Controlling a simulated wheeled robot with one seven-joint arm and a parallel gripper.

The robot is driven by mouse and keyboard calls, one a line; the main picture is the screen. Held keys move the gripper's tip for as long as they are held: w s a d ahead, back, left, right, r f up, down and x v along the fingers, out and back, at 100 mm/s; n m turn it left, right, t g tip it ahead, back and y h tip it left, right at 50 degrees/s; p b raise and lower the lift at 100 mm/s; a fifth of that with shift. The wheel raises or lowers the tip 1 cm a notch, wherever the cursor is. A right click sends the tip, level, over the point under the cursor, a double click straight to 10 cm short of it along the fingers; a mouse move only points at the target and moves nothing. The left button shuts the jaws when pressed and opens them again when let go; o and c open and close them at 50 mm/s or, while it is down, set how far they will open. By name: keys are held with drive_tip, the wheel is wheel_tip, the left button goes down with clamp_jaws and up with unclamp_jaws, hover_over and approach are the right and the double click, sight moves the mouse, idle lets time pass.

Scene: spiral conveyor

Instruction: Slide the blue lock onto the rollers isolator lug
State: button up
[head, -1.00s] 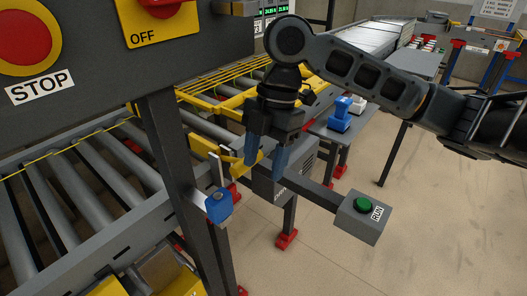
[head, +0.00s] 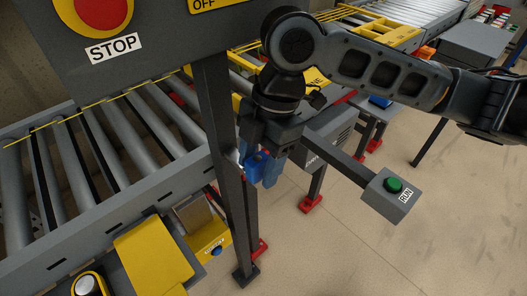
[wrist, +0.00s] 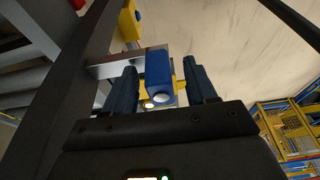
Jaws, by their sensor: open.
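The blue lock (wrist: 158,72) is in the wrist view between the two dark blue fingers of my gripper (wrist: 160,66), with a gap to either finger. The fingers are apart, on both sides of the lock. A bright metal plate, which looks like the isolator lug (wrist: 112,66), reaches from the dark post to the lock. The lock is at or against its end; whether its shackle is through the lug is hidden. In the head view the lock (head: 256,166) shows beside the post, partly covered by my gripper (head: 264,168).
The dark upright post (head: 226,170) stands close left of my gripper. The roller conveyor (head: 110,160) lies further left, under the STOP panel (head: 120,25). A grey box with a green RUN button (head: 394,186) sticks out at right. Floor at front right is clear.

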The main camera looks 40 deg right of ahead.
clamp_jaws()
drive_tip(key=shift+o, duration=0.4)
unclamp_jaws()
drive_tip(key=shift+r, duration=0.15)
drive_tip(key=d+b, duration=0.3)
drive_tip(key=d, duration=0.9)
drive_tip(key=shift+d+r, duration=0.2)
drive_tip(key=shift+r, duration=0.2)
